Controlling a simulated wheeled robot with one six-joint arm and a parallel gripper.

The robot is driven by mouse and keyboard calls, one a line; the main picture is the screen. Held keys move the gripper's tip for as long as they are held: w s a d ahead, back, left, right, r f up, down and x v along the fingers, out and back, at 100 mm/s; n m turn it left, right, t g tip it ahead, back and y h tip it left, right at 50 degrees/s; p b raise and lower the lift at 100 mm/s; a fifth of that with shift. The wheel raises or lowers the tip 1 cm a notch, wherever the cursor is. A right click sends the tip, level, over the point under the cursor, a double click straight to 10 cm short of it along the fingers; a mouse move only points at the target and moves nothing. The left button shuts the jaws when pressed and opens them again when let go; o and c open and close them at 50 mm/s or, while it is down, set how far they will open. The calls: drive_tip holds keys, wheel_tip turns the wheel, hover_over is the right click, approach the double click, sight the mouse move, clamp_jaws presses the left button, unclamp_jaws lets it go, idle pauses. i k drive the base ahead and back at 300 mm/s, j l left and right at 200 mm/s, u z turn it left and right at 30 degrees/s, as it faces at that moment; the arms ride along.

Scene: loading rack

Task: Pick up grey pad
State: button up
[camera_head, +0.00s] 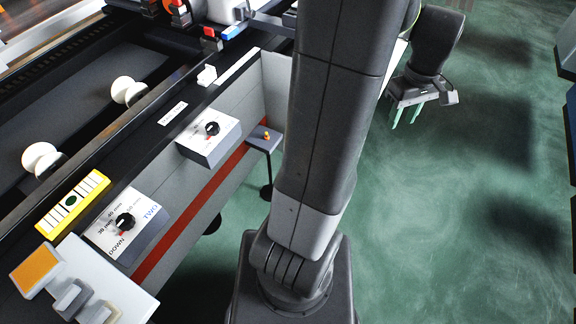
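My gripper (407,115) hangs at the upper right over the green floor, far from the white plate. Its pale green fingers point down with a gap between them and nothing visible in it; it looks open. At the lower left, a white plate (122,290) carries small blocks. One is a blue-grey block (70,297), which may be the grey pad. Beside it is a beige-grey block (98,311), partly cut off by the bottom edge. An orange-topped pad (38,268) is at the plate's left corner. I cannot tell for sure which block is the grey pad.
A dark rack (85,100) with white rollers (41,158) fills the left.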

sight(78, 293)
drive_tip(key=i+j+u, duration=0.1)
drive_tip(key=u, duration=4.3)
drive_tip(key=l, duration=0.05)
